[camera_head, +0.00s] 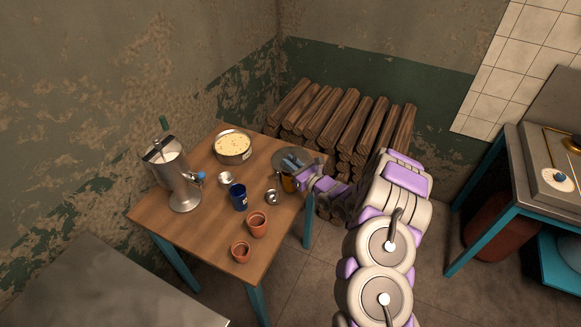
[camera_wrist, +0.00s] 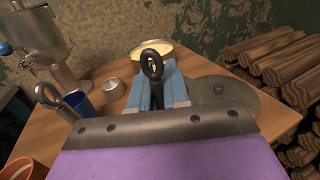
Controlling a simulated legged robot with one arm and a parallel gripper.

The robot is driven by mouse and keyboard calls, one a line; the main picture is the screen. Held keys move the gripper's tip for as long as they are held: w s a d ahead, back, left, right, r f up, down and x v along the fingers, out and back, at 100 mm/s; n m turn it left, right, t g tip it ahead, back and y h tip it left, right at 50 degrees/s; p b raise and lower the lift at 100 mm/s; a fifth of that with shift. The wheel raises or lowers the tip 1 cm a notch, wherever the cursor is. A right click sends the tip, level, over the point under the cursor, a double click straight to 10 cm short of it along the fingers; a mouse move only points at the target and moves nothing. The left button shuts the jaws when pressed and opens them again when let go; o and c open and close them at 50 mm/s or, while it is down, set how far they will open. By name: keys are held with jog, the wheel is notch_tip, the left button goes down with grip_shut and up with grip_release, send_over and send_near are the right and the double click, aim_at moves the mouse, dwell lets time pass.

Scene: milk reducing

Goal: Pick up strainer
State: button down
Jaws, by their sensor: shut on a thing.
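My gripper (camera_wrist: 155,92) is shut on a dark handle with a ring at its end (camera_wrist: 152,64), which I take to be the strainer's. The ring stands up between the blue-grey fingers. The rest of the strainer is hidden behind the gripper in the wrist view. In the head view my gripper (camera_head: 293,168) is over the right edge of the wooden table (camera_head: 205,222), in front of a grey lid. A small yellow-orange thing (camera_head: 289,184) shows just below it; I cannot tell whether it is part of what I hold.
A metal machine (camera_head: 178,180), a pot (camera_head: 233,150), a small silver cup (camera_head: 226,179), a blue mug (camera_head: 238,197), a small metal piece (camera_head: 272,196) and two clay cups (camera_head: 257,225) stand on the table. The lid (camera_wrist: 228,98) lies right of my gripper. Stacked logs (camera_head: 340,118) lie behind.

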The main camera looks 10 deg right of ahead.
jog(key=s+d+r+p, duration=0.2)
jog(key=s+p, duration=0.1)
jog(key=s, duration=1.3)
jog(key=w+r+m+t+h, duration=0.1)
jog(key=w+r+h, duration=0.1)
jog(key=r, duration=1.1)
jog(key=w+a+r+m+h, duration=0.1)
jog(key=w+r, duration=0.3)
jog(key=r, duration=0.8)
jog(key=shift+w+a+r+m+t+h, duration=0.2)
jog(key=shift+w+r+m+t+h, duration=0.2)
jog(key=shift+h, duration=0.1)
